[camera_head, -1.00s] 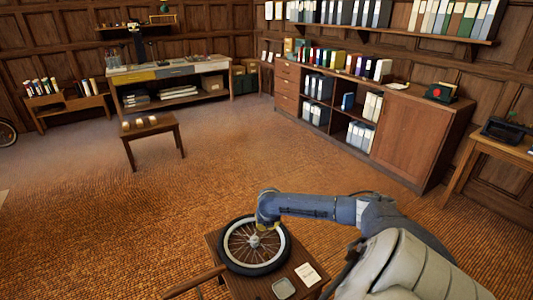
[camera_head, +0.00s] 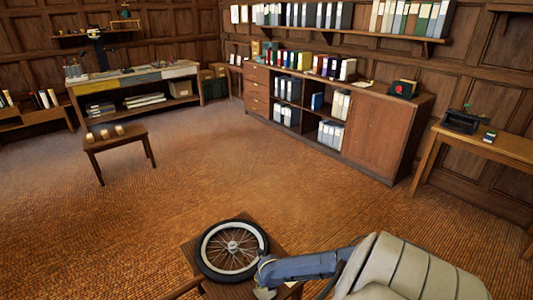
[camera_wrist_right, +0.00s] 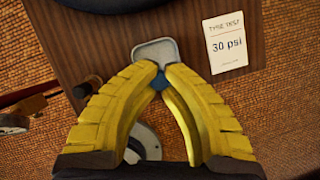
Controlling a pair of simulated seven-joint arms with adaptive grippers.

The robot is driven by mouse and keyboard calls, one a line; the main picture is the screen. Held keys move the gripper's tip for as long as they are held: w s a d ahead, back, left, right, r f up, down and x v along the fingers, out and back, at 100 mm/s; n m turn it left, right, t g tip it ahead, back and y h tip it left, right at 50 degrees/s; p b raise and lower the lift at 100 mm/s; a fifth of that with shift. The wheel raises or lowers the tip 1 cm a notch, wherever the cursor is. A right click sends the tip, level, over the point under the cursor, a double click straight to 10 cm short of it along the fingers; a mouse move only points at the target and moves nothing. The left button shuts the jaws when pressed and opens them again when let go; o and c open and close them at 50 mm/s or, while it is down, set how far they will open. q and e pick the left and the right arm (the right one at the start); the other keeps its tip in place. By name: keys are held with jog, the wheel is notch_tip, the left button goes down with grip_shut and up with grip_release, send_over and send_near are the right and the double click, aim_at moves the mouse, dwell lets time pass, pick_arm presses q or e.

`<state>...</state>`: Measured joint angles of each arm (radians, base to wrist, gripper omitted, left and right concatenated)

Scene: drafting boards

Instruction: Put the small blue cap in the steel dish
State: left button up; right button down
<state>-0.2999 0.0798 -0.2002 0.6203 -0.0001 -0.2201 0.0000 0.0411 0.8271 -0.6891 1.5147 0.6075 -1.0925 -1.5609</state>
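My right gripper (camera_wrist_right: 161,74) has yellow fingers drawn together at the tips. The small blue cap (camera_wrist_right: 158,83) shows between the fingertips, largely hidden by them. The steel dish (camera_wrist_right: 155,48) is a shallow grey square with rounded corners, lying on the small wooden table. Its far part shows just beyond the fingertips, and the fingers cover its near part. In the head view my right arm reaches to the table's front, and the dish and cap are hidden there. My left gripper is in no view.
A spoked wheel with a black tyre (camera_head: 232,248) lies on the small table (camera_wrist_right: 90,55). A white card reading 30 psi (camera_wrist_right: 226,45) lies right of the dish. A stool with several small items (camera_head: 115,139) stands farther off, with open floor between.

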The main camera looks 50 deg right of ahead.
aim_at(265, 291)
jog(key=shift+w+d+r, duration=0.1)
jog(key=shift+w+d, duration=0.1)
jog(key=shift+d, duration=0.05)
jog(key=shift+w, duration=0.1)
jog(key=shift+f, duration=4.15)
